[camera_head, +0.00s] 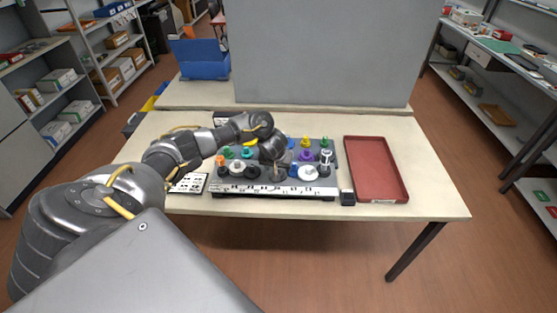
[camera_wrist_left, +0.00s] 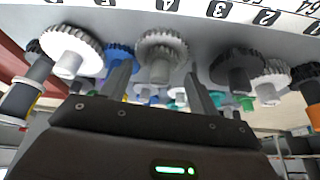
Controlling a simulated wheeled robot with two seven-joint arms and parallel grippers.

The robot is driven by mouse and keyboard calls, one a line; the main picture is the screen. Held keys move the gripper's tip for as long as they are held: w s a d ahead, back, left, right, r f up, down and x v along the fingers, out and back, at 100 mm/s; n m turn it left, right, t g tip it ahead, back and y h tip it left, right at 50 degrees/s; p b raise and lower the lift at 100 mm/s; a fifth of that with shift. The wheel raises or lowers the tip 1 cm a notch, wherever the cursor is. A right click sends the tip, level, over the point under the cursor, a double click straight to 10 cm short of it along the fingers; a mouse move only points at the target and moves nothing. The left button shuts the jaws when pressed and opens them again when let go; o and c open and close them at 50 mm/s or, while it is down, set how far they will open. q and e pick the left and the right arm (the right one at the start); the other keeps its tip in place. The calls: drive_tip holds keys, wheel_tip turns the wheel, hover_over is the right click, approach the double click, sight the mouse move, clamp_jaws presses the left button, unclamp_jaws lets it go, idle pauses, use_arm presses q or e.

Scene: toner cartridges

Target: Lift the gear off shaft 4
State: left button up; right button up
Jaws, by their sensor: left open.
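A grey board (camera_head: 232,186) with a numbered white front strip holds several coloured gears on shafts. In the left wrist view, the picture is turned over and the numbers run along the top. A light grey gear (camera_wrist_left: 162,43) stands by the label 4 (camera_wrist_left: 168,5), in the middle of the view. My left gripper (camera_wrist_left: 158,78) is open, with one finger on each side of this gear's hub region; I cannot tell whether they touch it. In the head view my left gripper (camera_head: 277,168) is low over the board's middle and hides the gear there. My right gripper is not in view.
Neighbouring gears stand close by: a white one (camera_wrist_left: 70,48), a blue one (camera_wrist_left: 116,54) and a dark grey one (camera_wrist_left: 236,65). An empty red tray (camera_head: 375,170) lies right of the board. A grey panel (camera_head: 330,50) stands behind the table.

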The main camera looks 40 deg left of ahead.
use_arm(q)
drive_tip(key=shift+w+a+f, duration=0.1)
drive_tip(key=shift+w+f, duration=0.15)
drive_tip(key=shift+f, duration=0.35)
drive_tip(key=shift+c, duration=0.8)
drive_tip(key=c, duration=0.9)
drive_tip(key=shift+r, duration=0.1)
drive_tip(key=shift+r, duration=0.45)
wheel_tip(320, 180, up, 3)
drive_tip(key=shift+s+f, duration=0.1)
drive_tip(key=shift+f, duration=0.1)
drive_tip(key=s+d+r+p, duration=0.1)
drive_tip(key=s+r+p, duration=0.1)
drive_tip(key=s+r, duration=0.1)
drive_tip(key=s+d+r+p, duration=0.2)
drive_tip(key=s+r+p, duration=0.1)
drive_tip(key=s, duration=0.2)
drive_tip(key=s+d+r+p, duration=0.1)
drive_tip(key=s+r+p, duration=0.2)
drive_tip(key=s, duration=0.2)
drive_tip(key=shift+d+r, duration=0.2)
drive_tip(key=shift+d, duration=0.2)
